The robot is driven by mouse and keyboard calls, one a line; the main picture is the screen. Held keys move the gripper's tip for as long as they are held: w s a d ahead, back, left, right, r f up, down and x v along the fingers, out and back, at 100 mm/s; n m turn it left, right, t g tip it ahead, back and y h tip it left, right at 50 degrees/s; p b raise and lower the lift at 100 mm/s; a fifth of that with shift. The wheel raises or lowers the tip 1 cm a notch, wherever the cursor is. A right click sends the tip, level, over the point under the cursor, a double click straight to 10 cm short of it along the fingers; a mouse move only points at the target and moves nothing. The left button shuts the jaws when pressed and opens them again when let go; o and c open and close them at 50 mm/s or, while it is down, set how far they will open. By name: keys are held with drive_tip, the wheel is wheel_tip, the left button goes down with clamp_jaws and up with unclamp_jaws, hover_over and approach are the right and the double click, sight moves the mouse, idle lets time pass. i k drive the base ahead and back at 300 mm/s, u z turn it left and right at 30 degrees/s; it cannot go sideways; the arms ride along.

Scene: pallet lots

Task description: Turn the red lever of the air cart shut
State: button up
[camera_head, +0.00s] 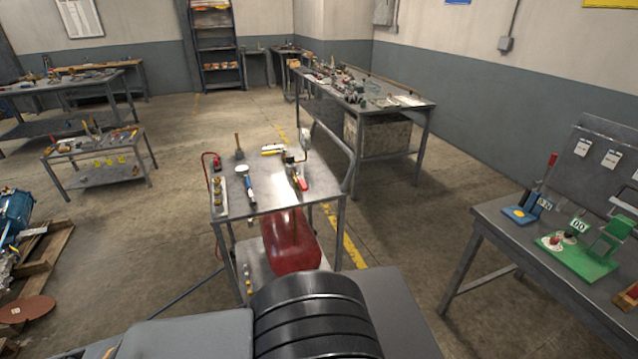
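The air cart (268,201) is a grey metal cart in the middle of the view, with a red tank (292,243) on its lower shelf. On the right part of its top is a brass-coloured fitting with a small red handle (303,184), which looks like the red lever. It slants toward the cart's front edge; whether it stands open or shut is too small to tell. A round gauge (305,137) rises behind it. My gripper is not in view; a dark ribbed part of my own body fills the bottom middle.
A blue-handled tool (249,188) lies on the cart top, and a red hose (204,172) loops at its left edge. A loaded workbench (385,105) stands behind to the right. A bench (490,222) with green and blue fixtures is at the right.

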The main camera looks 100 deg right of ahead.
sight(301, 182)
drive_tip(key=z, duration=3.55)
drive_tip(key=i, duration=1.1)
drive_tip(key=u, duration=0.25)
